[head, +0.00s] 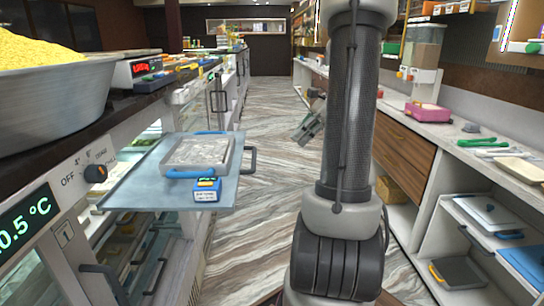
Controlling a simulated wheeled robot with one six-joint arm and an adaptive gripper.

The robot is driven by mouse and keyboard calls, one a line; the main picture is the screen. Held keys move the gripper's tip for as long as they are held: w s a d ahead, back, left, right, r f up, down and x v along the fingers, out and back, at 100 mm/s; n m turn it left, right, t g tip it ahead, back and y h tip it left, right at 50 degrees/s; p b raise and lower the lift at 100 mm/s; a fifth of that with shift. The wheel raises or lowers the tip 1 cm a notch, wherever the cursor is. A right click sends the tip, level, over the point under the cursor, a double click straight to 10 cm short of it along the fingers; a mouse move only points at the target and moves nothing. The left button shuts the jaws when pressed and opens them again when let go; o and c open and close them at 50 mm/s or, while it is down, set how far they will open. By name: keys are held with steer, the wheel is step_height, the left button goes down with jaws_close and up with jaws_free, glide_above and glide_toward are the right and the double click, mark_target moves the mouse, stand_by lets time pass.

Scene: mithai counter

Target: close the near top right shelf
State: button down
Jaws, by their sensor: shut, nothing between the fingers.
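A glass-like shelf (125,195) is pulled out of the left counter, over the aisle, in the head view. Its dark handle (251,160) is at its outer right edge. A clear tray with blue grips (200,155) and a small blue box with a lit display (207,189) sit on it. My gripper (303,136) is shut and empty, beyond and to the right of the shelf handle, apart from it. My arm hides part of the gripper.
The left counter (60,185) carries a large bowl of yellow food (45,75) and a scale (135,68). On the right are a white counter (455,145), wooden drawers (403,155) and open shelves with lidded trays (488,213). The marble-patterned aisle floor (265,200) is clear.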

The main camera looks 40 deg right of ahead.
mark_target(142, 167)
steer(key=w+a+r+x, duration=0.1)
steer(key=x, duration=1.2)
steer(key=shift+a+r, duration=0.35)
steer(key=shift+a, duration=0.05)
steer(key=shift+w, duration=0.1)
steer(key=w+a, duration=0.7)
steer(key=a, duration=0.3)
steer(key=w+a, duration=0.7)
steer(key=a, duration=0.4)
steer(key=w+a, duration=0.7)
steer(key=a, duration=0.4)
steer(key=shift+w+a, duration=0.15)
steer(key=shift+w, duration=0.2)
